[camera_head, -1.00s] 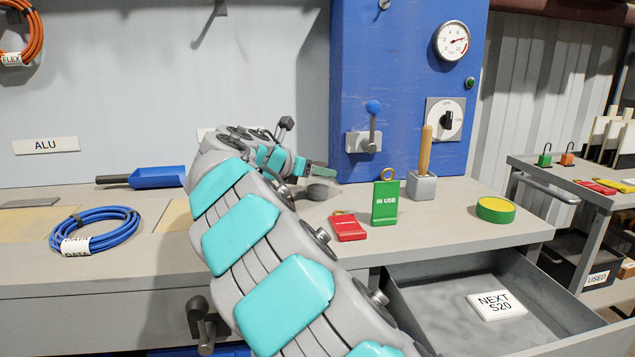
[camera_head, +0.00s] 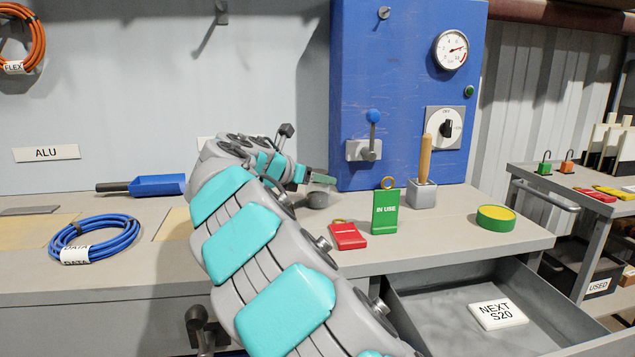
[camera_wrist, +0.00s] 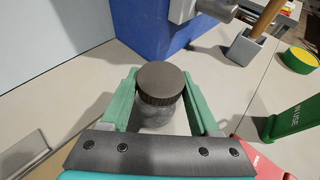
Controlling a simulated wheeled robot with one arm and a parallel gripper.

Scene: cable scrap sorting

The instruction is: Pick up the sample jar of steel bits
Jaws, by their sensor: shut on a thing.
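The sample jar (camera_wrist: 161,84) has a dark ribbed lid and a clear greyish body. In the wrist view it sits between the two green fingers of my gripper (camera_wrist: 160,76), which are shut on its sides. Its contents are mostly hidden under the lid. In the head view my gripper (camera_head: 318,178) is over the bench in front of the blue cabinet, and the small grey jar (camera_head: 318,200) shows just below it. I cannot tell whether the jar's base touches the bench.
A red tag (camera_head: 347,236), a green IN USE tag (camera_head: 385,212), a grey block with a wooden handle (camera_head: 422,194) and a green-yellow round (camera_head: 495,218) stand to the right. The blue cabinet (camera_head: 405,60) is close behind. An open drawer (camera_head: 440,300) juts out at front right.

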